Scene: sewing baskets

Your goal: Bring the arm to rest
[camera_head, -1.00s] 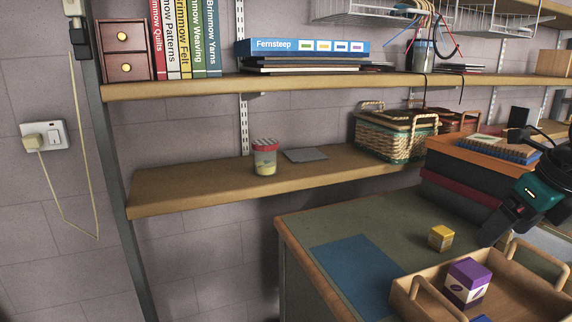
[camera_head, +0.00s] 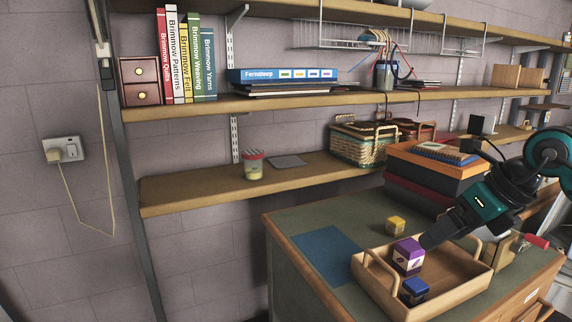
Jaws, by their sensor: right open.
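My right gripper (camera_head: 432,240) comes in from the right side of the head view. It is dark with a teal wrist and points down and left. Its fingertips are above the wooden tray (camera_head: 452,299), close to the purple and white box (camera_head: 408,256); I cannot tell whether they touch it. The gripper is open, and nothing shows held in it. The purple box stands in the tray beside a blue box (camera_head: 414,291). My left gripper is not in view.
The green-topped cabinet (camera_head: 300,218) carries the tray, a yellow box (camera_head: 396,225), a blue mat (camera_head: 326,252) and stacked dark and orange boxes (camera_head: 432,160). Shelves behind hold a jar (camera_head: 252,165), a woven basket (camera_head: 362,143) and books (camera_head: 185,58). Bare cabinet top lies left of the yellow box.

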